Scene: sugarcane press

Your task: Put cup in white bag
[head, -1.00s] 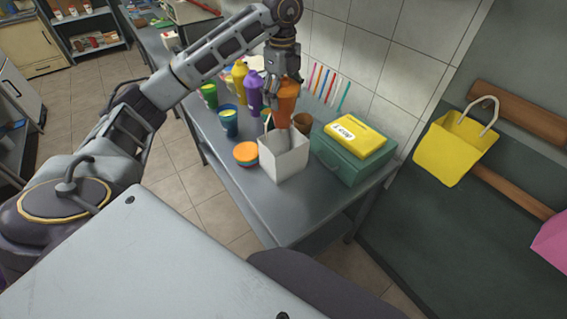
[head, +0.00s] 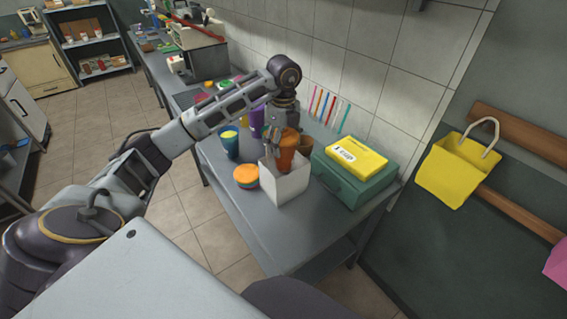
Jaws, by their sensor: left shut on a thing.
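A white bag (head: 290,187) stands upright and open at the top on the grey table. My left gripper (head: 278,148) is right over its mouth, pointing down and shut on an orange cup (head: 287,150). The cup's lower part is at the bag's opening, and the bag's front wall seems to hide its bottom. I cannot tell whether it touches the bag's floor. My fingers partly cover the cup. My right gripper is not in view.
The table (head: 275,235) also bears a stack of orange-topped lids (head: 246,177), a blue cup (head: 229,143), a brown cup (head: 305,145) and a green box (head: 345,184) with a yellow box (head: 357,157) on it. A yellow bag (head: 457,170) hangs at right.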

